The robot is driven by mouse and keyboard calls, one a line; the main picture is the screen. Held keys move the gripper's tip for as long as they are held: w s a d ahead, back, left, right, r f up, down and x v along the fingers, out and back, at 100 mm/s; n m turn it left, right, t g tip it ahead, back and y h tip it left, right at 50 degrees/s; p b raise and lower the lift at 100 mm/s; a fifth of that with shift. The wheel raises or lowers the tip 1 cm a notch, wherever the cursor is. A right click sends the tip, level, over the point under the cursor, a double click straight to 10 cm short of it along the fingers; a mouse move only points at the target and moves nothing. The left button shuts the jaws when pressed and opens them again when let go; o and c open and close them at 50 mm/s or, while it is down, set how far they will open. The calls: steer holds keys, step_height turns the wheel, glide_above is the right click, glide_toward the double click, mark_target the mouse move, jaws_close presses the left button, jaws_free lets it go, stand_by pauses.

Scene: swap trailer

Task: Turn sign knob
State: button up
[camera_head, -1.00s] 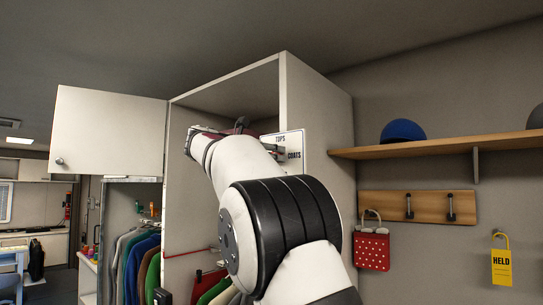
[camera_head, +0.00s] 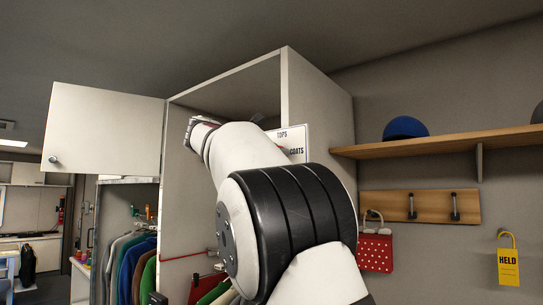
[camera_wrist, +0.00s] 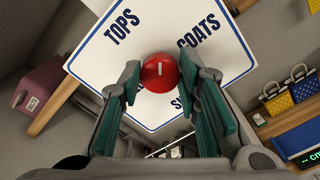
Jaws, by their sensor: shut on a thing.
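The white sign with a blue border (camera_wrist: 122,58) fills the upper middle of the wrist view. It reads TOPS and COATS, with other words partly hidden by my fingers. The round red sign knob (camera_wrist: 159,72) sits on it and has a short white mark, upright in this view. My gripper (camera_wrist: 166,77) has one green-padded finger on each side of the knob and is shut on it. In the head view the sign (camera_head: 297,134) shows only in part behind my arm, against the white cabinet; the knob and fingertips are hidden there.
The white cabinet (camera_head: 322,130) has its upper door (camera_head: 105,130) open at left, with clothes (camera_head: 140,265) hanging below. A wooden shelf (camera_head: 440,146) with a blue cap (camera_head: 405,127) is at right. A red bag (camera_head: 375,252) hangs under it.

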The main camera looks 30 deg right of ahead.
steer(key=m+b, duration=0.4)
steer(key=m, duration=0.5)
steer(key=m+b, duration=0.5)
steer(key=m, duration=0.4)
steer(key=f+m+b, duration=0.1)
steer(key=m+b, duration=0.4)
steer(key=m, duration=0.4)
steer(key=shift+w, duration=0.15)
steer(key=shift+m, duration=0.3)
steer(key=o, duration=1.1)
steer(key=shift+r, duration=0.1)
steer(key=shift+a, duration=0.1)
